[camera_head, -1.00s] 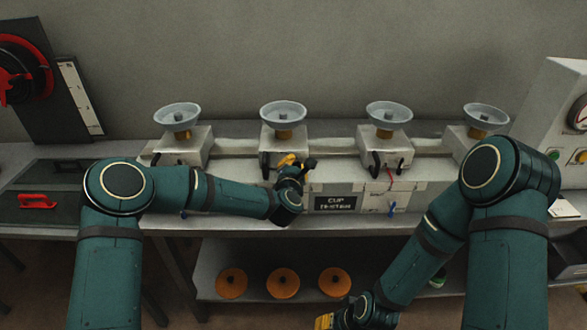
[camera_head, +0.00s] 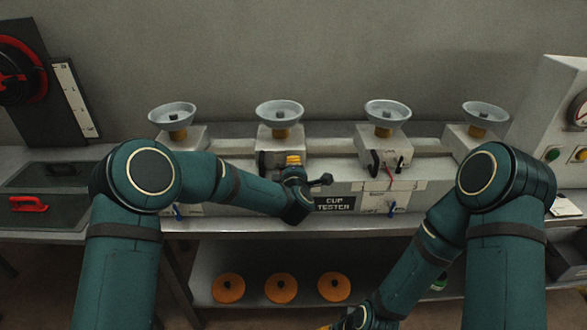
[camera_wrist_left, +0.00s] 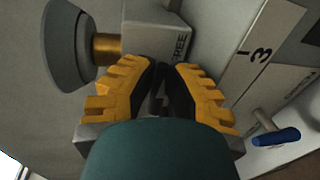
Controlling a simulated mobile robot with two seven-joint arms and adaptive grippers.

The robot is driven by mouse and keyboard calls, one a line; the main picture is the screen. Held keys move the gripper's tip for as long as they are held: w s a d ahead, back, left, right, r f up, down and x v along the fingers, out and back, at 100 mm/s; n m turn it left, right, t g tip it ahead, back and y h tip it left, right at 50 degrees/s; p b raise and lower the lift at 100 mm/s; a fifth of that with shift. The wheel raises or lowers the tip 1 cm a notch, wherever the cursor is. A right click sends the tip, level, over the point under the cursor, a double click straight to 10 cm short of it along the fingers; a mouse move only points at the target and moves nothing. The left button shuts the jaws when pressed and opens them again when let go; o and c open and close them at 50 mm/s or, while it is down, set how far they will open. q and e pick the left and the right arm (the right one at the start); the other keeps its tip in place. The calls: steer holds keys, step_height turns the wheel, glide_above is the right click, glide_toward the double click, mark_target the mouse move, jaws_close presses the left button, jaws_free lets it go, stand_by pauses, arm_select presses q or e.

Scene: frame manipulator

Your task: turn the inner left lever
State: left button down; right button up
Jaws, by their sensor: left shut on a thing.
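The inner left tester unit (camera_head: 268,138) is a pale block with a grey dish (camera_head: 280,110) on a brass neck, second from the left. My left gripper (camera_head: 293,159) is at its front. In the left wrist view the gripper (camera_wrist_left: 165,75) has its yellow fingers with black pads close together at the block (camera_wrist_left: 152,38), shut on the dark lever, which the pads mostly hide. How far the lever is turned cannot be told. My right gripper (camera_head: 325,327) shows only a yellow sliver at the bottom edge.
Similar units stand at far left (camera_head: 184,140), inner right (camera_head: 380,140) and far right (camera_head: 470,136). A blue toggle (camera_wrist_left: 275,137) sits beside the left gripper in the wrist view. Several orange discs (camera_head: 281,289) lie on the lower shelf. A "CUP TESTER" sign (camera_head: 334,204) is on the front.

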stand_by(0.4)
arm_select(q)
steer(key=c, duration=0.9)
jaws_free()
steer(key=shift+f, duration=0.1)
steer(key=shift+s, duration=0.1)
steer(key=shift+s+r, duration=0.3)
steer(key=shift+s, duration=1)
steer(key=shift+s+r, duration=0.35)
steer(key=shift+s, duration=0.9)
steer(key=shift+s+r, duration=0.3)
steer(key=shift+s, duration=1)
